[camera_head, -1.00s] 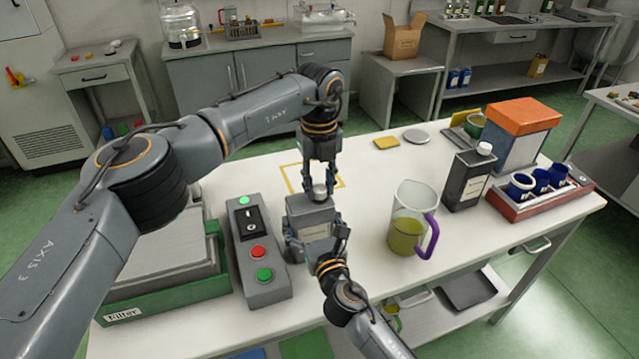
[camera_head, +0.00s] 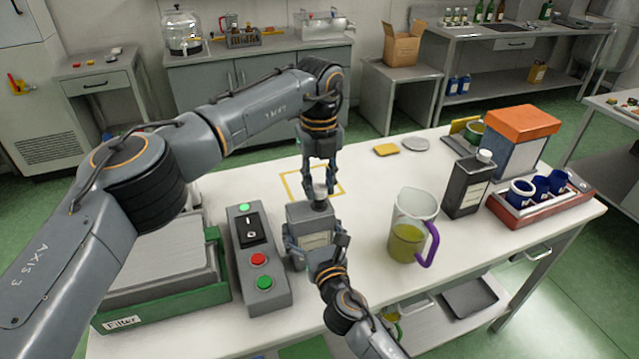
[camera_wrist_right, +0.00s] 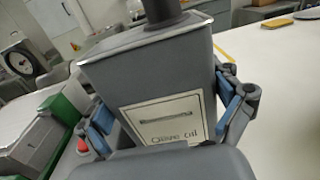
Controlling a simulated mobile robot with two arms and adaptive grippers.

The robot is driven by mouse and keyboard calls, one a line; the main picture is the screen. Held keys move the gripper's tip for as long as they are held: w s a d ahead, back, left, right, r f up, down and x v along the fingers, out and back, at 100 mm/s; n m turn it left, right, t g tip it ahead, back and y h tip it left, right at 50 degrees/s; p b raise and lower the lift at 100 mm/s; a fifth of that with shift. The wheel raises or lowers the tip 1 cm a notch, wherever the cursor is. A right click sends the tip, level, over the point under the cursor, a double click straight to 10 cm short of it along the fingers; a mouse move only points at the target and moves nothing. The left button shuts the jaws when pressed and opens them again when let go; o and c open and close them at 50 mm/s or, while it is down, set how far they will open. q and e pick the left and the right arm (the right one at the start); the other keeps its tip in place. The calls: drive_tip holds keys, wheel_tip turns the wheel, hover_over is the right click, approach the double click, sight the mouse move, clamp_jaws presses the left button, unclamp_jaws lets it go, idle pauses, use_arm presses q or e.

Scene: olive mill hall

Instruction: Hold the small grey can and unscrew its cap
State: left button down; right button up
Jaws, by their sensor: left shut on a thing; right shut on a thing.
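The small grey can (camera_head: 312,224) stands at the middle of the white table, with a pale label on its front. It also fills the middle of the right wrist view (camera_wrist_right: 150,75), slightly tilted there. My right gripper (camera_head: 316,250) is shut on the can's body, one finger on each side. My left gripper (camera_head: 320,192) comes down from above and is shut on the cap (camera_head: 319,203) at the can's top. The fingers hide part of the cap, and I cannot tell whether it is loose.
A control box (camera_head: 258,262) with buttons stands close left of the can, beside a green filter tray (camera_head: 165,308). A jug (camera_head: 411,228) with a purple handle stands to the right. Beyond it are a dark can (camera_head: 466,186) and a red tray (camera_head: 545,208) of blue cups.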

sight(320, 187)
use_arm(q)
drive_tip(key=shift+r, duration=2)
use_arm(e)
drive_tip(key=o, duration=2.1)
drive_tip(key=shift+c, duration=0.2)
